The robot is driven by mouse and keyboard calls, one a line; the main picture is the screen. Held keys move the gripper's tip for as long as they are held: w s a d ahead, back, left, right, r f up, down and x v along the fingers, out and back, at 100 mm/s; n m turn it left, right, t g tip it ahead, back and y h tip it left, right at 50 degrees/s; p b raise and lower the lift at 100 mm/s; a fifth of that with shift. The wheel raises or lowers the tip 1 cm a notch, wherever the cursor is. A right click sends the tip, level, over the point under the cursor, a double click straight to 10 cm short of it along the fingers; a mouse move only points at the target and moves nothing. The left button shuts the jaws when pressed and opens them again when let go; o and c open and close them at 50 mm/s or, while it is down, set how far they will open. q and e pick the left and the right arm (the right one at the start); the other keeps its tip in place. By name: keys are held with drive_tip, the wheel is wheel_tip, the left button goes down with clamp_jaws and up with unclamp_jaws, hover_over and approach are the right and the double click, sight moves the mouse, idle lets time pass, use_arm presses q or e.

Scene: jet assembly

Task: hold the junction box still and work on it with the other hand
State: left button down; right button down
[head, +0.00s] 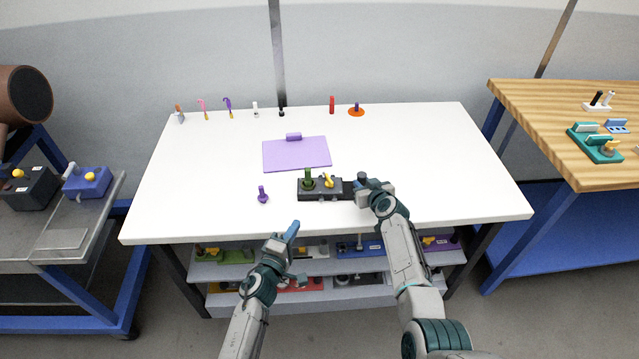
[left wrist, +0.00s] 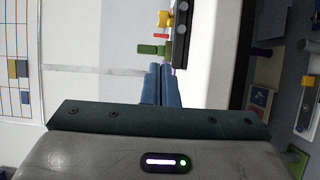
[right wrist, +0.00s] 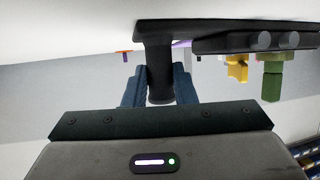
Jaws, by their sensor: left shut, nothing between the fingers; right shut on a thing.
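The junction box (head: 318,195) is a dark box at the front middle of the white table, with a green knob (head: 308,178) and a yellow part (head: 328,182) on top. A black plate with a post (right wrist: 158,60) adjoins its right end. My right gripper (head: 362,184) is shut on that post; the right wrist view shows the post between its blue fingers. My left gripper (head: 294,228) is shut and empty, in front of the table's front edge and apart from the box. In the left wrist view its fingers (left wrist: 159,84) are together, and the box (left wrist: 181,35) shows beyond them.
A purple peg (head: 263,195) stands left of the box. A purple clipboard-like panel (head: 296,153) lies behind it. Several small tools and a red cylinder (head: 332,104) line the back edge. The table's left and right areas are clear. Shelves below hold other boxes.

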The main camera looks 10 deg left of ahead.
sight(326, 176)
use_arm(q)
drive_tip(key=x, duration=1.8)
drive_tip(key=shift+w+d, duration=0.1)
drive_tip(key=shift+w, duration=0.25)
drive_tip(key=shift+w+d+r+m+h, duration=0.1)
drive_tip(key=shift+w+m+h, duration=0.15)
drive_tip(key=shift+m+h, duration=0.25)
drive_tip(key=shift+w+d+m+g+h, duration=0.1)
drive_tip(key=shift+w+m+g+h, duration=0.25)
drive_tip(key=shift+h, duration=0.35)
use_arm(e)
drive_tip(key=shift+a, duration=0.1)
use_arm(q)
drive_tip(key=shift+s, duration=0.25)
drive_tip(key=shift+s, duration=0.2)
drive_tip(key=v, duration=1.1)
drive_tip(key=shift+s+a, duration=0.15)
drive_tip(key=shift+a, duration=0.15)
use_arm(e)
drive_tip(key=c, duration=1.1)
unclamp_jaws()
